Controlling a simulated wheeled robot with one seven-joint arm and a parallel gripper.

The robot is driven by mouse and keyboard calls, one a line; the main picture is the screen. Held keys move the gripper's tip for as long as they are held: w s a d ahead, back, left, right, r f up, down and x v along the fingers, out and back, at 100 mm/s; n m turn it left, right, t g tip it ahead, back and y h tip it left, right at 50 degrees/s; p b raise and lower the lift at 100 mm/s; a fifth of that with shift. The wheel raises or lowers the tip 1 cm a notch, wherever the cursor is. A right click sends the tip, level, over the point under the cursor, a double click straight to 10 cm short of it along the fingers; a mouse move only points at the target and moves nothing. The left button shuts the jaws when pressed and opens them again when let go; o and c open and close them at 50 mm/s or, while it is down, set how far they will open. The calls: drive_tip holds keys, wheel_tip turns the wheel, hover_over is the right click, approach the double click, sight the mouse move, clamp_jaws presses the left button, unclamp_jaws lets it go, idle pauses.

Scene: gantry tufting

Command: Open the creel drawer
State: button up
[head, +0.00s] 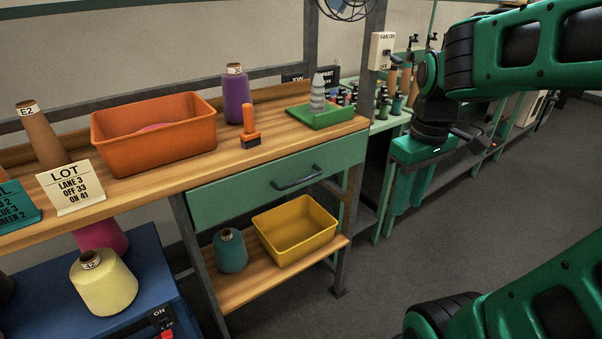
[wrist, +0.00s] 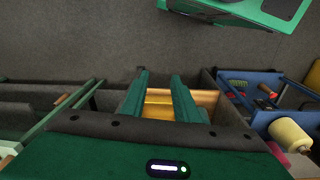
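The green creel drawer (head: 235,195) sits under the wooden bench top in the head view, its front looking flush with the frame. Its dark bar handle (head: 297,178) is on the right half of the front. My gripper (head: 408,205) hangs pointing down to the right of the drawer, clear of the handle. In the wrist view my gripper (wrist: 160,82) shows two green fingers spread apart with nothing held between them. The handle cannot be made out in the wrist view.
A yellow bin (head: 297,230) and a teal cone (head: 230,250) stand on the shelf below the drawer. An orange bin (head: 155,134) and a green tray (head: 320,115) are on the bench. A blue unit (head: 150,275) stands at left. The floor (head: 400,260) before the drawer is clear.

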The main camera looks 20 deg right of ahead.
drive_tip(key=w+a+r+n+t, duration=0.1)
drive_tip(key=w+a+r+n, duration=0.1)
drive_tip(key=w+n, duration=0.35)
drive_tip(key=w+a+r+n, duration=0.1)
drive_tip(key=w+a+n, duration=0.25)
drive_tip(key=w, duration=0.25)
drive_tip(key=n+y, duration=0.1)
drive_tip(key=n, duration=1)
approach(303, 180)
drive_tip(key=shift+t, duration=0.4)
drive_tip(key=f, duration=0.2)
drive_tip(key=w+f, duration=0.1)
drive_tip(key=f, duration=0.4)
drive_tip(key=shift+w+a+f, duration=0.1)
drive_tip(key=shift+w+a, duration=0.05)
drive_tip(key=shift+a, duration=0.05)
clamp_jaws()
